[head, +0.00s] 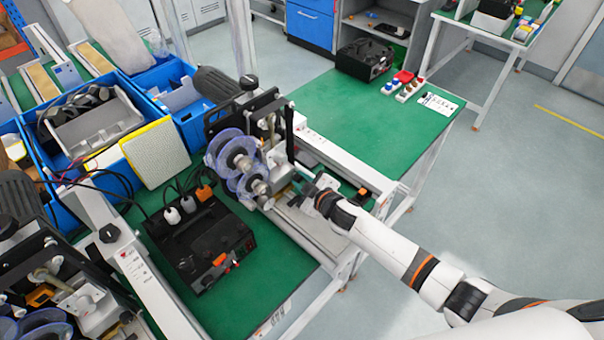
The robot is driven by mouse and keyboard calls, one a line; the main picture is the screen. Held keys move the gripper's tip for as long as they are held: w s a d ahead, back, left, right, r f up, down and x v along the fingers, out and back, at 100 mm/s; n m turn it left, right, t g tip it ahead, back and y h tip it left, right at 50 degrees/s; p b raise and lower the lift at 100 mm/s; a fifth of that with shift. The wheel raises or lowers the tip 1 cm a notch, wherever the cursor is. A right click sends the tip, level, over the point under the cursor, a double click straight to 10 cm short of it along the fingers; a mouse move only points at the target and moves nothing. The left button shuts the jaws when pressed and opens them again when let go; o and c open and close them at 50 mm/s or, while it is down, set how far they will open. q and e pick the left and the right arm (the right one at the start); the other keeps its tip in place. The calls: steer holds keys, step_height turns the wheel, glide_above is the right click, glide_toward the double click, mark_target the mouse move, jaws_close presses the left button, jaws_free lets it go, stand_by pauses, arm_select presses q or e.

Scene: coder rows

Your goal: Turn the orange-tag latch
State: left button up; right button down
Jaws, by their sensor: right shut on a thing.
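My right gripper (304,185) reaches in from the lower right to the front of the middle coder machine (262,135). It is shut on a small part at the machine's front end, which appears to be the latch. The jaws hide most of that part, and I cannot make out its orange tag. The angle of the latch is too small to tell. The machine carries clear purple-tinted reels (238,152) just left of my gripper. My left gripper is not in view.
A black control box (205,245) with cables stands on the green bench left of the gripper. Blue bins (58,202) and another coder (75,275) are further left. Coloured buttons (400,82) and a black device (364,60) stand at the back.

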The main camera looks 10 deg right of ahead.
steer(key=shift+r+m, duration=0.2)
steer(key=shift+m, duration=0.1)
steer(key=shift+f+g, duration=0.2)
steer(key=shift+g, duration=0.1)
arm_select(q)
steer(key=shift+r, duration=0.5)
arm_select(e)
steer(key=c, duration=1.3)
jaws_free()
steer(key=shift+o, duration=0.2)
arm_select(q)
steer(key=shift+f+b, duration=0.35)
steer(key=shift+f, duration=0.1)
arm_select(e)
step_height(320, 180, up, 10)
